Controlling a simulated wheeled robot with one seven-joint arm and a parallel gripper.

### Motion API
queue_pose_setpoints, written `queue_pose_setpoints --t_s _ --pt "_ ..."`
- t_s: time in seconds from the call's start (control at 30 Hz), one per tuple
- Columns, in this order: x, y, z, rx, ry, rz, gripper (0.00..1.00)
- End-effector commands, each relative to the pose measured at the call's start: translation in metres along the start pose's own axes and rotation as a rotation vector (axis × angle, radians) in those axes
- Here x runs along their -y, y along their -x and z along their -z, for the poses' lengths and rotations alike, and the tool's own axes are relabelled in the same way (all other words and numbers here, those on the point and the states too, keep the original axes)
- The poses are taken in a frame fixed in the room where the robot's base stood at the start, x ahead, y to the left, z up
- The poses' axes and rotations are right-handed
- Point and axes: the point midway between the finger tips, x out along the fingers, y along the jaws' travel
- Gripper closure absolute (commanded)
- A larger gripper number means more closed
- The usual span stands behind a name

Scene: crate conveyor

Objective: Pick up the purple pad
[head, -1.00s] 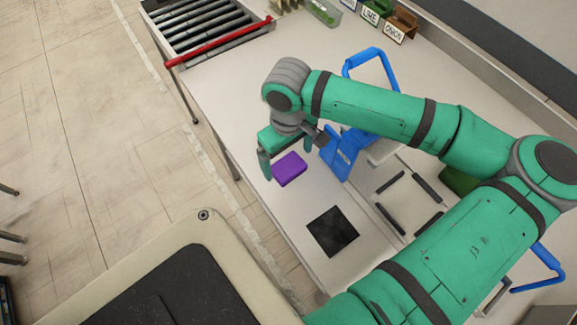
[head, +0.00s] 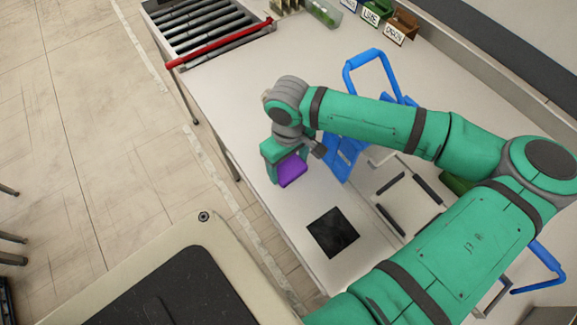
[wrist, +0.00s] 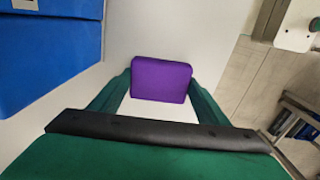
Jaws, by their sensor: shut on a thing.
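The purple pad (head: 292,171) is a small flat block near the left edge of the white table in the head view. My gripper (head: 287,165) is over it with its fingers at the pad's sides. In the wrist view the purple pad (wrist: 161,80) sits between the two green fingertips of my gripper (wrist: 160,82), which touch or nearly touch its left and right sides. I cannot tell whether the pad is clear of the table.
A blue crate (head: 343,155) stands just right of my gripper; a blue surface also fills the wrist view's upper left (wrist: 50,45). A black square (head: 333,232) lies on the table. A roller conveyor (head: 208,30) with a red bar (head: 218,44) is at the back left.

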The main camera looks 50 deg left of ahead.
Motion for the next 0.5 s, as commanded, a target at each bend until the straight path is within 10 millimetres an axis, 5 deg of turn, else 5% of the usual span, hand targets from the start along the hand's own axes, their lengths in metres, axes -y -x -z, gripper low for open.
queue_pose_setpoints --t_s 0.27,0.5 --pt "0.000 0.011 0.000 -0.001 0.000 -0.001 0.52" --pt "0.016 0.050 -0.003 -0.003 0.006 -0.001 0.52"
